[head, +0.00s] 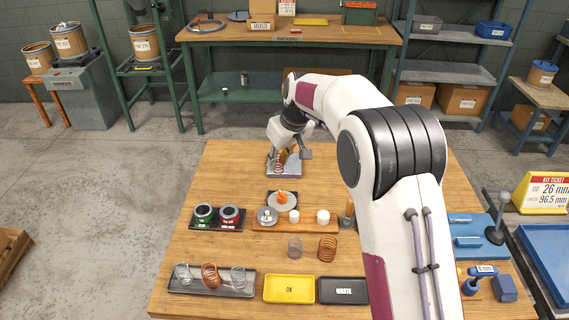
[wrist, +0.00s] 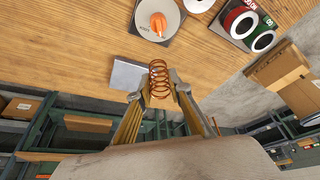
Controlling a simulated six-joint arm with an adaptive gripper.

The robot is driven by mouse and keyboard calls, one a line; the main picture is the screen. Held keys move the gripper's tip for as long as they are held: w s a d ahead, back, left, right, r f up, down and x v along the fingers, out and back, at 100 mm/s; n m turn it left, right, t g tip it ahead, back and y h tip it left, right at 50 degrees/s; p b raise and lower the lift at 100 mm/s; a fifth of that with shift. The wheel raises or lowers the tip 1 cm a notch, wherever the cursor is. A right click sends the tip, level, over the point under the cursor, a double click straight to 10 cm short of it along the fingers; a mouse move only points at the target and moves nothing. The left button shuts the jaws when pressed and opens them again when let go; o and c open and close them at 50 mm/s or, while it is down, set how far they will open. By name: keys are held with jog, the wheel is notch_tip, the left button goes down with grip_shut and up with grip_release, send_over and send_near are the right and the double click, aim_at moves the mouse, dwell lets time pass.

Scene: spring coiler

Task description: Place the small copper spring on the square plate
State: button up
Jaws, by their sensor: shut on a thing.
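My gripper (head: 283,154) is at the far part of the wooden bench, with its fingers pointing down. In the wrist view my gripper (wrist: 161,90) is shut on the small copper spring (wrist: 158,74), which sits between the two fingertips. The spring also shows in the head view (head: 279,165), partly hidden by the gripper. The grey square plate (head: 291,172) lies below and around the gripper in the head view. In the wrist view the plate (wrist: 124,74) is just left of the spring. I cannot tell whether the spring touches it.
A round dial plate with an orange knob (head: 282,197) is on the near side of the plate. Red and green spools (head: 217,216) stand left. A tray with several springs (head: 211,283), a yellow tray (head: 289,289) and a black WASTE tray (head: 342,290) line the front.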

aim_at(292, 166)
jog(key=w+d+m, duration=0.1)
jog(key=w, duration=0.1)
jog(key=w+d+f+m, duration=0.1)
jog(key=w, duration=0.2)
jog(key=w+d, duration=0.1)
jog(key=w, duration=0.2)
jog(key=shift+d+f+m+t+h, duration=0.2)
jog(key=shift+f+m+t+h, duration=0.2)
jog(key=shift+w+d+f+m, duration=0.2)
jog(key=shift+w+d+m, duration=0.15)
jog(key=shift+w, duration=0.3)
jog(key=shift+f, duration=2.45)
jog(key=shift+f, duration=0.2)
jog(key=o, duration=0.9)
jog(key=shift+c, duration=0.2)
jog(key=shift+r, duration=0.1)
